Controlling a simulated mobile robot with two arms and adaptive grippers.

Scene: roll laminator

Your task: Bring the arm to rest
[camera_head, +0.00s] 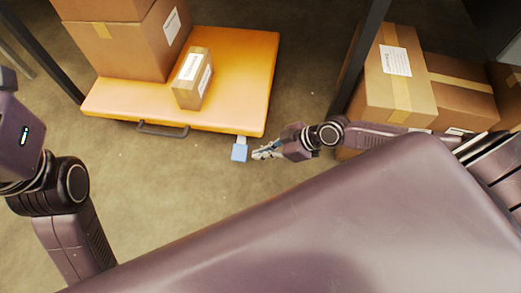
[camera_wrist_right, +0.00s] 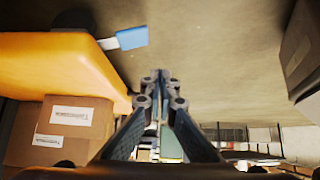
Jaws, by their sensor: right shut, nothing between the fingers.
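My right gripper (camera_head: 262,153) is at the middle of the head view, its arm coming in from the right. Its fingers are shut with nothing between them. The fingers also show in the right wrist view (camera_wrist_right: 160,78). A small blue block (camera_head: 240,152) on a pale stem juts from the front edge of an orange platform; it is just left of my right fingertips, with a small gap. The blue block is also in the wrist view (camera_wrist_right: 132,38), apart from the fingers. My left arm shows at the left edge of the head view, but its gripper fingers are not in view.
The orange platform (camera_head: 240,75) with a dark handle (camera_head: 163,130) carries a small carton (camera_head: 192,80) and larger boxes (camera_head: 130,45). More cartons (camera_head: 398,85) stand at the right, by a dark post (camera_head: 360,55). Bare floor (camera_head: 170,200) lies in front of the platform.

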